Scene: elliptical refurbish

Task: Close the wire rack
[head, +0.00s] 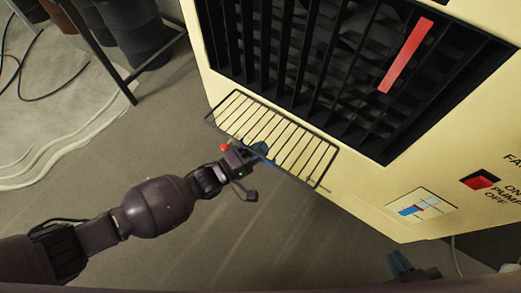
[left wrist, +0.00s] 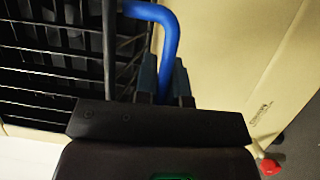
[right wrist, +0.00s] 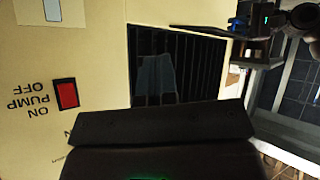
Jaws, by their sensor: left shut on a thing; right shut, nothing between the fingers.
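The wire rack (head: 284,137) is a dark wire grid on the front of the cream cooler, sticking out below its black grille. Its blue handle (left wrist: 167,42) is on the outer edge. My left gripper (head: 258,153) is at that edge, and its fingers (left wrist: 160,82) are shut on the blue handle. The handle's lower end is hidden between the fingers. My right gripper (head: 402,266) is low at the right in the head view, apart from the rack. Its fingers (right wrist: 155,78) are shut and empty in front of the grille in the right wrist view.
The cream cooler (head: 225,62) has a large black grille (head: 300,50) with a red strip, a label (head: 422,205) and a red pump switch (head: 480,182). A dark metal stand (head: 130,85) is at the upper left.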

